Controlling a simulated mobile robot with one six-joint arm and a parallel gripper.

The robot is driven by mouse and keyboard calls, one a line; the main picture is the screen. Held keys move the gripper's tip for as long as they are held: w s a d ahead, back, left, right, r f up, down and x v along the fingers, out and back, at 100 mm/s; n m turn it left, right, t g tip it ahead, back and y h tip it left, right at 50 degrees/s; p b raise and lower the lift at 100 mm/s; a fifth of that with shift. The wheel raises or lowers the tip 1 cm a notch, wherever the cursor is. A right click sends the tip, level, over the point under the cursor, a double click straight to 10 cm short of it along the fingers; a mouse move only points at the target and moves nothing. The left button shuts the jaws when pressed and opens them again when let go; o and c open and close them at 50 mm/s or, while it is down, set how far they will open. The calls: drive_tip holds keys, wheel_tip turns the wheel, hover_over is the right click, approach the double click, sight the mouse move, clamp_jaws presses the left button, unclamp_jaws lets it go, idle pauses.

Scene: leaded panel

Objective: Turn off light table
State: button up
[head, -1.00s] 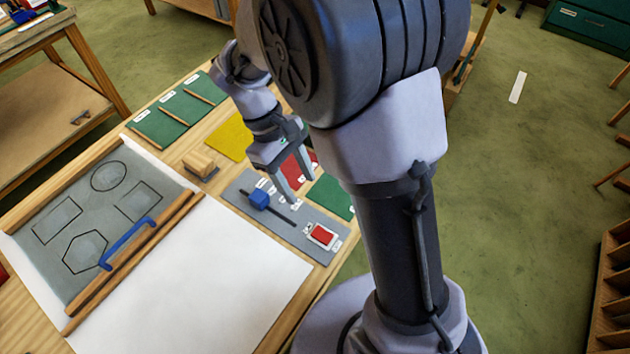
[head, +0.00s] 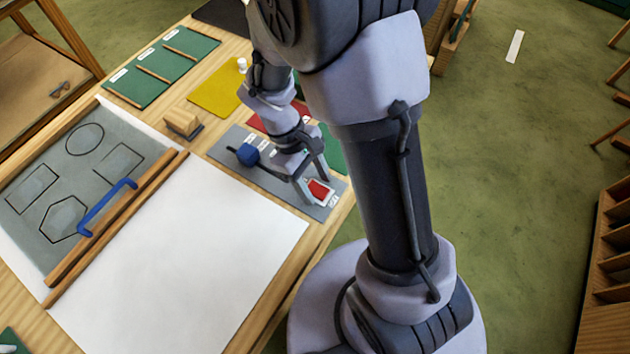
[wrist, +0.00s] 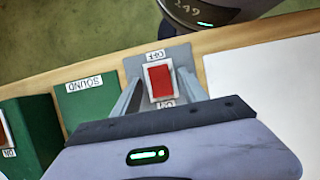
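A red rocker switch (head: 319,190) in a white frame sits at the near right end of a grey control panel (head: 228,149). In the wrist view the switch (wrist: 160,81) has an OFF label at its far side and an ON label at its near side, both upside down. I cannot tell which side is pressed. My gripper (head: 314,183) is over the switch, fingers pointing down. In the wrist view its open fingers (wrist: 158,92) lie either side of the switch, with nothing between them but the switch below; contact is unclear. The white light table surface (head: 190,250) looks bright.
Red and green cards lie behind, one green card labelled SOUND (wrist: 86,98). A wooden block (head: 183,122), yellow sheet (head: 217,92) and blue handle (head: 105,207) lie farther left.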

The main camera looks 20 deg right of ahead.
clamp_jaws()
drive_tip(key=shift+s+d+t+y+b, duration=0.25)
drive_tip(key=shift+t+y+b, duration=0.1)
drive_tip(key=shift+t+y, duration=0.45)
drive_tip(key=shift+o, duration=0.4)
unclamp_jaws()
drive_tip(key=shift+a, duration=0.1)
wheel_tip(320, 180, up, 17)
drive_tip(key=w+a+p, duration=0.2)
drive_tip(key=w+p, duration=0.1)
drive_tip(key=p, duration=0.4)
drive_tip(key=shift+p, duration=0.3)
drive_tip(key=shift+s+r, duration=0.1)
